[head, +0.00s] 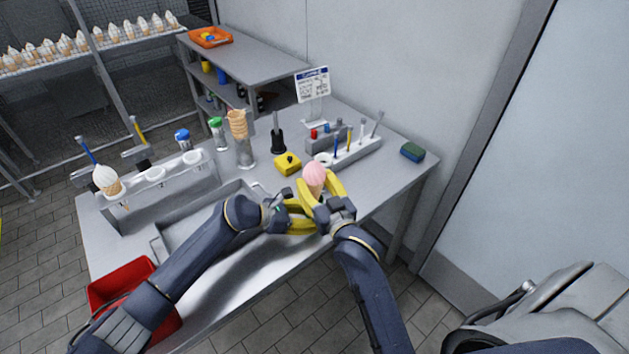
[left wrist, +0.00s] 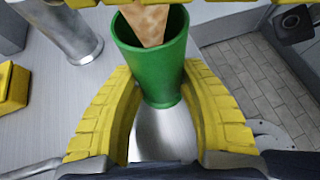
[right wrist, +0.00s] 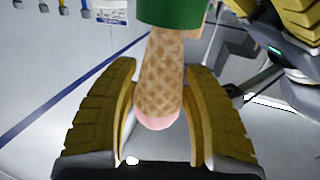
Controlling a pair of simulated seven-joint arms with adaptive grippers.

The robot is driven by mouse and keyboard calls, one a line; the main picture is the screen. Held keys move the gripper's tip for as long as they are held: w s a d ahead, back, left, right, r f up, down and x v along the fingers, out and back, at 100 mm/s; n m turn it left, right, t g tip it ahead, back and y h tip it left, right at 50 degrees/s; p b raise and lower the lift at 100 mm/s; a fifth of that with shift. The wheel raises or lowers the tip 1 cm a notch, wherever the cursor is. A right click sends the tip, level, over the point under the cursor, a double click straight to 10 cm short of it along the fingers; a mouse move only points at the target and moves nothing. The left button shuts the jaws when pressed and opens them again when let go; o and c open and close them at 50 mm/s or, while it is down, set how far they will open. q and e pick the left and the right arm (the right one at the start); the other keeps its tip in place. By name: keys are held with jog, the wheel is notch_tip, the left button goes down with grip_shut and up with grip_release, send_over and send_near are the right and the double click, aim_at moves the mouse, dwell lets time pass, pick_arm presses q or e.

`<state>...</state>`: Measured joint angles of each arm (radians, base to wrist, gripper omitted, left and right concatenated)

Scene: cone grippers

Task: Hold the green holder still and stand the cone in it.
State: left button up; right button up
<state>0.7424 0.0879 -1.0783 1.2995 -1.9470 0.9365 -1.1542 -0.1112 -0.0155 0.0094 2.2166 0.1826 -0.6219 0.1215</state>
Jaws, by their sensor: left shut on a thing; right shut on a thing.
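The green holder (left wrist: 150,65) is an open-topped cup, held between the yellow fingers of my left gripper (left wrist: 160,88) in the left wrist view. The cone (right wrist: 161,75), a tan waffle cone with a pink scoop, is between the fingers of my right gripper (right wrist: 160,72). Its narrow end is in the mouth of the holder, and much of the waffle stays outside; how deep the tip sits is hidden. In the head view the pink scoop (head: 315,174) shows above my right gripper (head: 320,188), close to my left gripper (head: 303,215). The grippers hide the holder there.
Both grippers are over the front part of the metal table (head: 355,199). Behind them are a yellow block (head: 288,164), a rack of small tools (head: 355,150) and a stack of empty cones (head: 237,124). A white-scooped cone (head: 106,178) stands in a rack at left. A red bin (head: 122,284) is front left.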

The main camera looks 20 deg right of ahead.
aim_at(317, 199)
jog(key=shift+f, duration=2.25)
jog(key=o, duration=0.9)
jog(key=shift+s, duration=0.1)
jog(key=s, duration=1.2)
jog(key=shift+w, duration=0.1)
pick_arm(q)
jog(key=o, duration=1.5)
jog(key=o, duration=0.4)
